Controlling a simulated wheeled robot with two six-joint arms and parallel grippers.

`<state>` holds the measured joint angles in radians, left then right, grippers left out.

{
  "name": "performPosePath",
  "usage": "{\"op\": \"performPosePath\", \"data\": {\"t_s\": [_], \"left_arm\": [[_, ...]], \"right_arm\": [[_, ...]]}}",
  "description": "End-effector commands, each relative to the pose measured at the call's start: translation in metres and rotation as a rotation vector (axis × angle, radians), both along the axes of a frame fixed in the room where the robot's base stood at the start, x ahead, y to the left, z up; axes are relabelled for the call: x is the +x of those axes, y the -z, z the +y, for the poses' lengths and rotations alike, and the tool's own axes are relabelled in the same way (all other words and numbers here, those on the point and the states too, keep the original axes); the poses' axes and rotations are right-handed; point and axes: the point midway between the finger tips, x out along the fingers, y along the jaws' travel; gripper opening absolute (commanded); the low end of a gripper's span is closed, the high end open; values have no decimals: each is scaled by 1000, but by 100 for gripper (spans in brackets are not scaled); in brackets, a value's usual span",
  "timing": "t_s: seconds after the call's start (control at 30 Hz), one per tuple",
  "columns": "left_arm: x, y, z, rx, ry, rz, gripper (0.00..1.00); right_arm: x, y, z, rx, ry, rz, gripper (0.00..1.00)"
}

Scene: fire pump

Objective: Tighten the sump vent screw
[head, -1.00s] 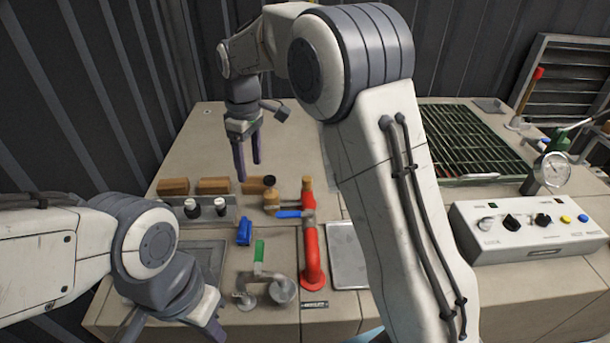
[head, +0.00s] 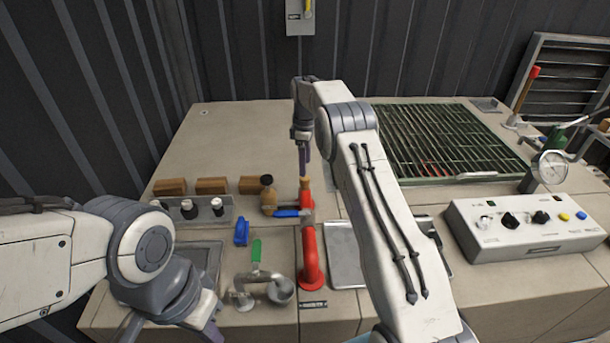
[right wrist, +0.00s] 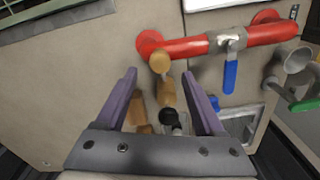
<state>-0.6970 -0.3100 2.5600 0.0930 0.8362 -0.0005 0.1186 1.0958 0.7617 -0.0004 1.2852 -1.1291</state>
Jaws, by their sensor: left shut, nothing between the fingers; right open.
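A red pipe (head: 311,255) stands on the bench with a blue lever (head: 290,213) across its upper part. A tan, brass-coloured knob (head: 305,183) sits at its far end; I cannot tell for sure that it is the sump vent screw. In the right wrist view, this knob (right wrist: 160,62) shows just beyond and between the fingertips. My right gripper (head: 304,172) is open and points down close above the knob, apparently not touching it. My left gripper (head: 212,326) is shut and empty at the lower left, partly cut off by the frame edge.
A green-handled valve (head: 257,252) stands nearer. Wooden blocks (head: 212,186) lie behind a rack (head: 190,222). A control box (head: 530,225) and grating (head: 440,140) are right. The back left is clear.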

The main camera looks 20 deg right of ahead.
Motion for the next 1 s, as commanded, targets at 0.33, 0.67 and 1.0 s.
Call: {"op": "performPosePath", "data": {"t_s": [0.33,0.67,1.0], "left_arm": [[0,-14,0,0,-1,0,0],[0,-14,0,0,-1,0,0],[0,-14,0,0,-1,0,0]], "right_arm": [[0,49,1,0,0,0,70],[0,56,1,0,0,-1,70],[0,56,1,1,1,-1,0]]}}
